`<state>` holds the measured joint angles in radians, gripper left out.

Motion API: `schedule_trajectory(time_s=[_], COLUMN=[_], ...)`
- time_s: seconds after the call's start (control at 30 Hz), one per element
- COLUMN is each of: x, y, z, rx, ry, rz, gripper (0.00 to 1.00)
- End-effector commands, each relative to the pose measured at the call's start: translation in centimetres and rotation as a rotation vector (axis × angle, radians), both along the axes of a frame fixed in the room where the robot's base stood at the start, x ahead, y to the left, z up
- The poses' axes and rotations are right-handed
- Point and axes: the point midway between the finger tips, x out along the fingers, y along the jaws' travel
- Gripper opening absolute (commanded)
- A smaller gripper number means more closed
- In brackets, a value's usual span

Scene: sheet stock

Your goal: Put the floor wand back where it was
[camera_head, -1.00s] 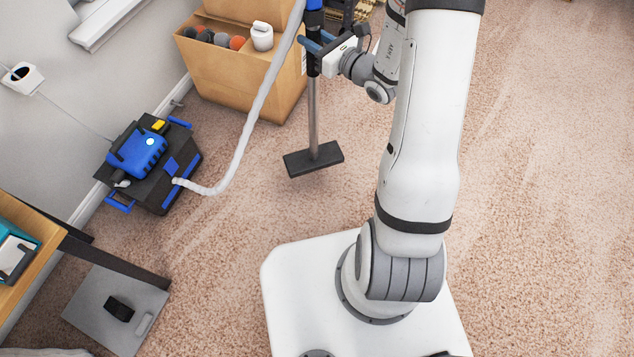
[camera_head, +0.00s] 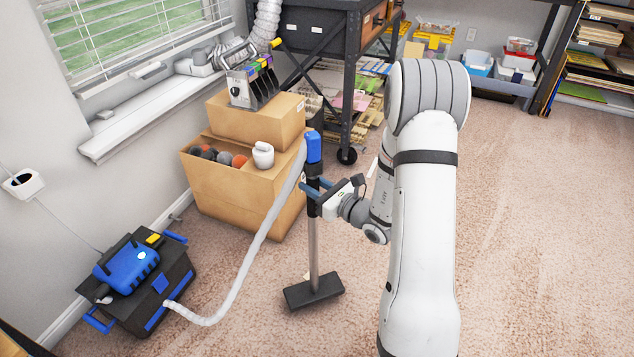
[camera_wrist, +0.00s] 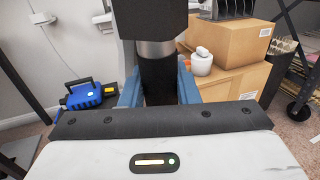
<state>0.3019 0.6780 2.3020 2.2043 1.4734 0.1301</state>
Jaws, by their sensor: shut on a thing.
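The floor wand (camera_head: 314,236) stands upright in the head view, with a blue top, a metal tube and a flat black floor head (camera_head: 314,291). My gripper (camera_head: 315,192) is shut on the wand's black upper part, below the blue top. In the wrist view the dark wand grip (camera_wrist: 157,78) passes between the blue fingers. A pale hose (camera_head: 246,262) runs from the wand's top to the black and blue vacuum (camera_head: 160,293) on the carpet at left. I cannot tell whether the floor head touches the carpet.
Cardboard boxes (camera_head: 236,197) stand behind the wand; the open one holds several balls and a white container (camera_head: 263,155). A dark wheeled workbench (camera_head: 345,112) is farther back. A wall outlet (camera_head: 23,183) is at left. Carpet on the right is clear.

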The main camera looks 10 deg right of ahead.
Motion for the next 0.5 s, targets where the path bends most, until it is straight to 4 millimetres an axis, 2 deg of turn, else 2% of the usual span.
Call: schedule_trajectory(time_s=[0.3, 0.5], x=[0.0, 0.0], y=[0.0, 0.0], z=[-3.4, -3.4], rx=[0.002, 0.001], ry=[-0.004, -0.006], rz=[0.0, 0.001], gripper=[0.0, 0.0])
